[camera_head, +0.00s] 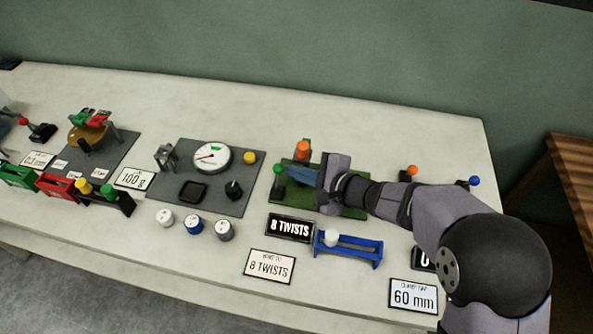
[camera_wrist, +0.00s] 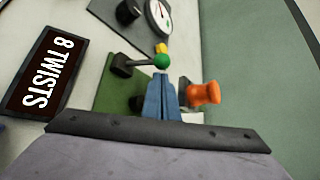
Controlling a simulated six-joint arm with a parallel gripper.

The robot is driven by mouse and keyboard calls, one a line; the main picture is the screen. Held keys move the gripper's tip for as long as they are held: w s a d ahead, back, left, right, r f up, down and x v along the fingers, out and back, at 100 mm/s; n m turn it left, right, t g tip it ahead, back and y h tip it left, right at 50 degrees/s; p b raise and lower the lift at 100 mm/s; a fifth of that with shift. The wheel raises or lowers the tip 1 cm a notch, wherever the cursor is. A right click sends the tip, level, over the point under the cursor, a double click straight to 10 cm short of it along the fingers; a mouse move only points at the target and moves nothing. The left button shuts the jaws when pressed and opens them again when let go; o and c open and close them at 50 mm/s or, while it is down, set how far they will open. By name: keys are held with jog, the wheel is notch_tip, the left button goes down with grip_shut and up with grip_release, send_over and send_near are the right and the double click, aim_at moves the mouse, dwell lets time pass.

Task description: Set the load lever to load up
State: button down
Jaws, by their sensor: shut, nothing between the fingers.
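A lever with a green ball knob (camera_head: 278,169) and a dark base stands at the left end of a green plate (camera_head: 349,211). No readable label marks it as the load lever. In the wrist view its green knob (camera_wrist: 162,61) is just beyond my fingertips, with its dark arm running left to its base. My gripper (camera_head: 288,171) is shut and empty, its blue fingers pointing left at the knob. The fingers also show in the wrist view (camera_wrist: 162,82). I cannot tell whether they touch the knob. My gripper hides part of the plate.
An orange knob-like part (camera_head: 303,150) stands close behind my fingers. Left of the plate is a grey panel (camera_head: 222,204) with a dial (camera_head: 212,157). In front are an "8 TWISTS" display (camera_head: 290,228) and a blue frame with a white knob (camera_head: 350,252). The bench behind is clear.

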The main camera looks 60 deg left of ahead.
aim_at(278, 177)
jog(key=shift+s+d+b, duration=0.35)
jog(key=shift+s+b, duration=0.05)
jog(key=shift+b, duration=1.3)
jog(key=s+d+b, duration=0.1)
jog(key=b, duration=0.2)
jog(key=shift+b, duration=0.3)
jog(key=shift+s+d+r+b, duration=0.15)
jog(key=shift+s+d+b, duration=0.05)
jog(key=shift+b, duration=0.45)
jog(key=shift+s+d+r, duration=0.15)
jog(key=shift+s, duration=0.05)
jog(key=shift+s+d+r+b, duration=0.35)
jog(key=shift+s+b, duration=0.05)
jog(key=shift+b, duration=0.1)
jog(key=shift+d, duration=0.1)
dwell(0.3)
jog(key=v, duration=0.7)
jog(key=shift+w+d, duration=0.15)
jog(key=shift+f, duration=0.1)
